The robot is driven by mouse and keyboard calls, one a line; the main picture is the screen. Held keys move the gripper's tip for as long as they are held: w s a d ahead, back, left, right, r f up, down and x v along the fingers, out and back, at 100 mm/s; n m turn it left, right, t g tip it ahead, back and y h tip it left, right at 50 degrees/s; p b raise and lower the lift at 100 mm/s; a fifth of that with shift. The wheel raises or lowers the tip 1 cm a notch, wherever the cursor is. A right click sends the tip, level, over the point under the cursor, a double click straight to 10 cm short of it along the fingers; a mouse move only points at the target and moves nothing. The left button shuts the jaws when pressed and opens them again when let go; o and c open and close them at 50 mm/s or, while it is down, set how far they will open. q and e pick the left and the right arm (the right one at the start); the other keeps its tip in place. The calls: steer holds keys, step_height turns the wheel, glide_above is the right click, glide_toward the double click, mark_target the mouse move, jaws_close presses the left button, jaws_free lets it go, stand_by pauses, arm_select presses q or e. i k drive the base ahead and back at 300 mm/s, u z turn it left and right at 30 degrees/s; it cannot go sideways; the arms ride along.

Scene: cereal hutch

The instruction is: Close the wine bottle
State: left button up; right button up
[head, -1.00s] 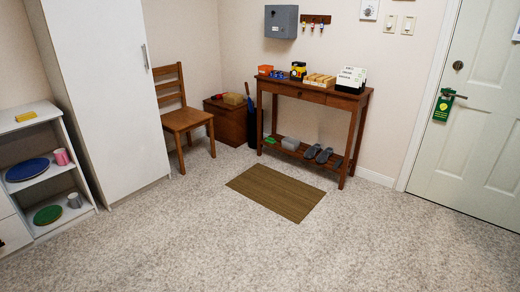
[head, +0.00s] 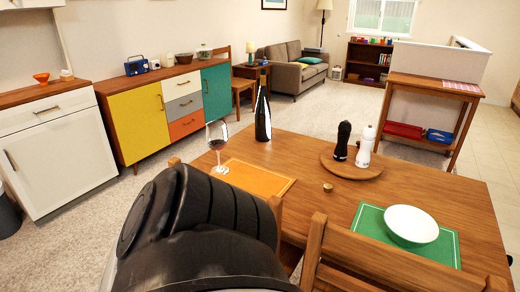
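A dark wine bottle (head: 263,118) with a pale label stands upright on the wooden dining table (head: 300,160), near its far left edge. Its neck rises clear of the table; the mouth is too small to tell in detail. A small brown, cork-like piece (head: 328,187) sits on the table between the orange placemat and the round board. A black link of my own arm fills the lower left foreground and covers the near left of the table. Neither of my grippers shows.
A glass of red wine (head: 217,139) stands by the orange placemat (head: 258,179). Black (head: 342,141) and white (head: 365,147) mills stand on a round board (head: 351,167). A white bowl (head: 411,225) rests on a green placemat (head: 370,222). Chair backs (head: 385,268) line the near edge.

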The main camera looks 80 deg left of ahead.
mark_target(262, 108)
steer(key=u, duration=2.8)
